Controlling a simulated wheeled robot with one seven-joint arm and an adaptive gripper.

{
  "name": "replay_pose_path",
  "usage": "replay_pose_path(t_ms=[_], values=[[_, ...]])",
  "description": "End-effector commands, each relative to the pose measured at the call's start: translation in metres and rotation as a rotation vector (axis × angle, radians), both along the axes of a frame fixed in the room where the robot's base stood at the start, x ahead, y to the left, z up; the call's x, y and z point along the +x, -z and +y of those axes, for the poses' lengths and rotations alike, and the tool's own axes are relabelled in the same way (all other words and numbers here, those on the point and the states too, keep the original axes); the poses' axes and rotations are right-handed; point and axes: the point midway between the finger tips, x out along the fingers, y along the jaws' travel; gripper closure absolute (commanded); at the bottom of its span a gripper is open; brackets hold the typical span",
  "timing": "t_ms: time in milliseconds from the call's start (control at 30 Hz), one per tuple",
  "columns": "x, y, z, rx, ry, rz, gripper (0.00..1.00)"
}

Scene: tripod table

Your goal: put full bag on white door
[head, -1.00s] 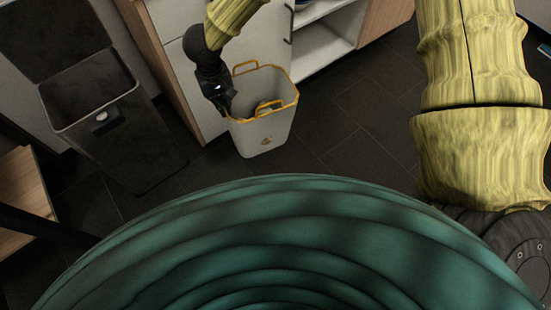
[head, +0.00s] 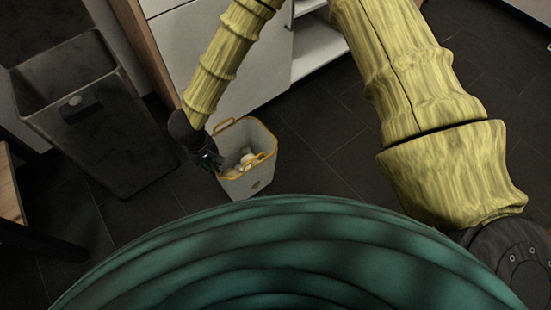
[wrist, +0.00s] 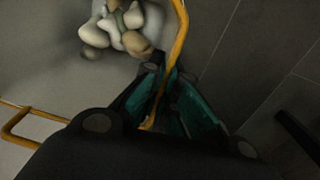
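The bag (head: 262,140) is a white open-topped tote with a yellow rim and two yellow handles, upright on or just above the dark floor; I cannot tell which. Pale rounded items lie inside, and they show in the wrist view (wrist: 122,28). My gripper (head: 214,162) is at the bag's left rim. In the wrist view, its teal fingers (wrist: 168,82) lie on either side of the yellow rim and appear closed on it. The white door (head: 240,65) is a flat cabinet front behind the bag, partly hidden by my arm.
A dark open-topped bin (head: 110,130) stands to the left. A wooden-topped table (head: 8,190) is at the left edge. Open white shelves (head: 318,45) are right of the door. The dark tiled floor (head: 320,140) right of the bag is clear.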

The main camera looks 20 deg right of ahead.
Motion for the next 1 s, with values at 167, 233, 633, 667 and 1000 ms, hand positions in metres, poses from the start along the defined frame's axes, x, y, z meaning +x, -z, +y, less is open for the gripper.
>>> replay_pose_path(t_ms=[167,233,633,667,1000], values=[[0.002,0.008,-0.003,0.001,-0.005,-0.002,1.0],[0.007,0.01,-0.01,0.001,-0.003,-0.002,1.0],[0.051,0.018,-0.068,0.002,-0.002,-0.001,1.0],[0.055,0.019,-0.072,0.001,-0.001,-0.002,1.0],[0.085,0.021,-0.111,0.001,-0.005,-0.001,1.0]])
